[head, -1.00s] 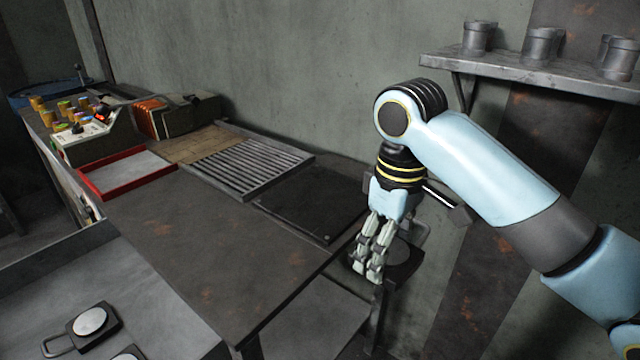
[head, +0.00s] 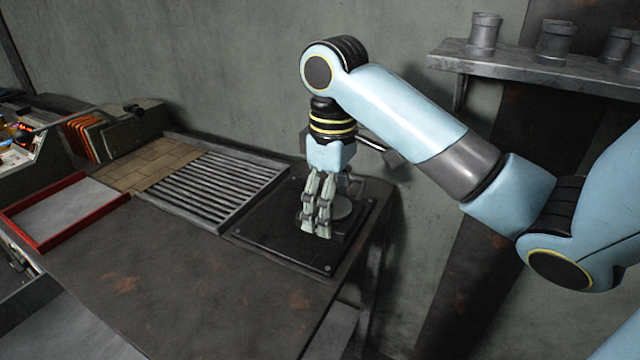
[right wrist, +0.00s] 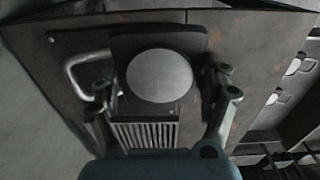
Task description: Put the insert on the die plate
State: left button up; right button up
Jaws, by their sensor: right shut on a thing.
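The insert (head: 345,208) is a dark square block with a round pale metal disc on top and a loop handle. My right gripper (head: 318,230) points down and is shut on it. In the right wrist view the insert (right wrist: 160,76) sits between the two fingers, disc facing the camera, handle at left. The die plate (head: 268,232) is a flat black square with bolts at its corners, at the bench's right end. The gripper and insert are over its right part; I cannot tell whether the insert touches it. My left gripper is not in view.
A slatted metal grate (head: 215,190) lies left of the die plate, with a red-rimmed tray (head: 65,212) further left. The rusty bench top (head: 150,270) in front is clear. A wall shelf (head: 540,78) with metal cups is at upper right.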

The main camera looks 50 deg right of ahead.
jog(key=w+f+b, duration=0.1)
jog(key=w+d+f+b, duration=0.1)
jog(key=w, duration=0.1)
jog(key=w+d+f+b, duration=0.1)
jog(key=w, duration=0.1)
jog(key=shift+d+f+b, duration=0.25)
jog(key=shift+f+b, duration=0.1)
jog(key=shift+b, duration=0.05)
jog(key=w, duration=0.1)
jog(key=w+d+f, duration=0.1)
jog(key=w, duration=0.1)
jog(key=shift+w+d+f, duration=0.15)
jog(key=shift+d+f, duration=0.2)
jog(key=shift+f, duration=2.1)
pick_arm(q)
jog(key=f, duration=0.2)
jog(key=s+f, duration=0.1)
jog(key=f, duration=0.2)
pick_arm(e)
jog(key=o, duration=1.6)
pick_arm(q)
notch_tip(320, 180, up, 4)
jog(key=p, duration=0.4)
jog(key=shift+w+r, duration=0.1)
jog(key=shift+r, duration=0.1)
pick_arm(e)
notch_tip(320, 180, up, 12)
